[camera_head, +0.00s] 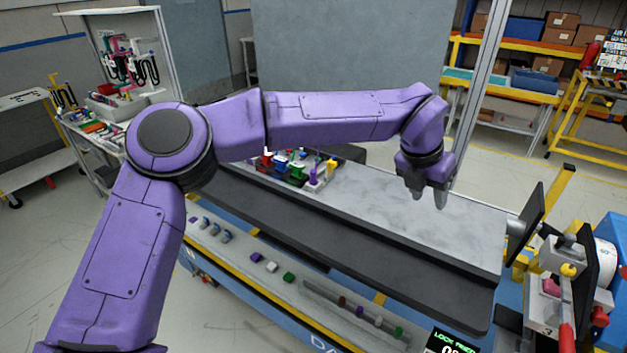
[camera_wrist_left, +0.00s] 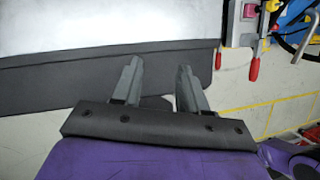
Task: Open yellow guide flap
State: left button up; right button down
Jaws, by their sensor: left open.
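My left gripper (camera_head: 430,201) is open and empty, pointing down above the right part of the grey-topped bench (camera_head: 470,236). In the left wrist view its two fingers (camera_wrist_left: 158,70) are apart with nothing between them, and the dark front edge of the bench (camera_wrist_left: 100,68) lies beyond them. A narrow yellow bar (camera_head: 556,191) stands tilted beside a black panel at the right end of the bench. I cannot tell for sure whether this bar is the yellow guide flap. My right gripper is not in view.
Coloured modules (camera_head: 290,168) stand on the bench behind my left arm. A fixture with red-tipped handles (camera_head: 567,338) is at the right; red handles also show in the left wrist view (camera_wrist_left: 254,68). Small coloured parts (camera_head: 288,277) line the front ledge. The bench's right half is clear.

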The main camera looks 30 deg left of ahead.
aim_at(330, 163)
jog(key=z, duration=0.1)
jog(key=k, duration=0.5)
jog(key=u, duration=0.95)
jog(key=i, duration=1.15)
jog(key=z, duration=0.45)
